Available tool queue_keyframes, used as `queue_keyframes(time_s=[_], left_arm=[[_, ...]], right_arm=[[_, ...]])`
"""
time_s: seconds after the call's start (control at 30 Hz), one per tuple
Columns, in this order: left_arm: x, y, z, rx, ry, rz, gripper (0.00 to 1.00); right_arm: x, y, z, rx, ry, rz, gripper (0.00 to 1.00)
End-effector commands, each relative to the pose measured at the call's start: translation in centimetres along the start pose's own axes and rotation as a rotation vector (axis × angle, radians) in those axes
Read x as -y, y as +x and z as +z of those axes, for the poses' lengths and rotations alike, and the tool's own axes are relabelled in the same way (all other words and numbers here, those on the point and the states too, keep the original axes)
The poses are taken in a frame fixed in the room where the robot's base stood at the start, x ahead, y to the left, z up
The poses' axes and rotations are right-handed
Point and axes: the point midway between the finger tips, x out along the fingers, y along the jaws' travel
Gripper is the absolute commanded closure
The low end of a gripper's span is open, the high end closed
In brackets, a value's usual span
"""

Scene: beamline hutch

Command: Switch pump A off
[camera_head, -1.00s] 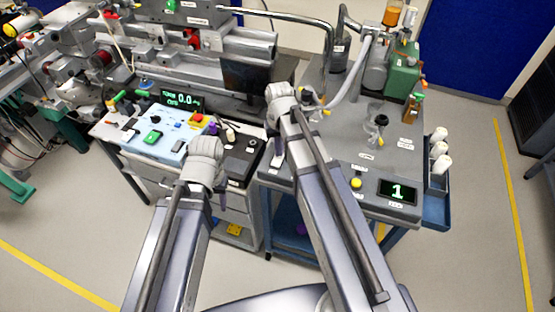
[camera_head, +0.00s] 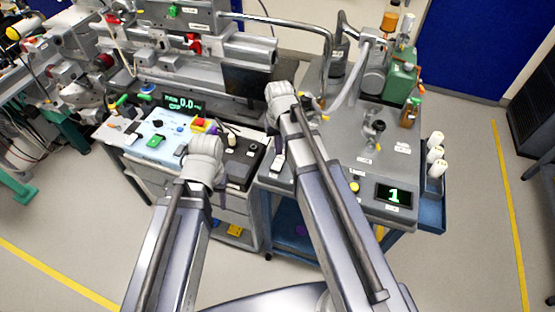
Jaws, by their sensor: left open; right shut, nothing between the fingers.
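I cannot read any label as pump A, and cannot tell which control is its switch. The blue control panel (camera_head: 150,147) at left has a green button (camera_head: 154,141), a red-and-yellow button (camera_head: 200,125) and a lit display (camera_head: 182,103). The grey cart (camera_head: 330,165) at right carries a yellow button (camera_head: 354,187) and a display reading 1 (camera_head: 394,195). My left gripper (camera_head: 205,160) is open, over the front of the panel, fingers mostly hidden. My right gripper (camera_head: 280,106) is shut and empty above the cart's left side, fingers mostly hidden.
A black knob box (camera_head: 240,158) sits right of the panel. A dark valve (camera_head: 376,130), hoses and a green pump body (camera_head: 401,80) stand on the cart. White bottles (camera_head: 436,155) hang in a blue side tray (camera_head: 432,190). Open floor lies at right.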

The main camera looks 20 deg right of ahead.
Motion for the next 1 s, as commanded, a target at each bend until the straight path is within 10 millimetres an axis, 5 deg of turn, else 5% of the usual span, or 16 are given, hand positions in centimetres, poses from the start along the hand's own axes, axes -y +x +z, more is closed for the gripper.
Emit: queue_keyframes(time_s=[0.4,0.77,1.0], left_arm=[[0.3,-3.5,0.2,0.000,0.001,0.000,0.50],[0.3,-3.3,0.2,0.000,0.001,0.000,0.50],[0.2,-2.3,0.1,0.000,0.001,0.000,0.50]], right_arm=[[0.0,-3.5,0.0,0.000,0.000,0.000,1.00],[0.3,-3.4,0.4,0.001,-0.008,0.002,1.00],[6.0,-2.3,8.4,0.022,-0.211,0.051,1.00]])
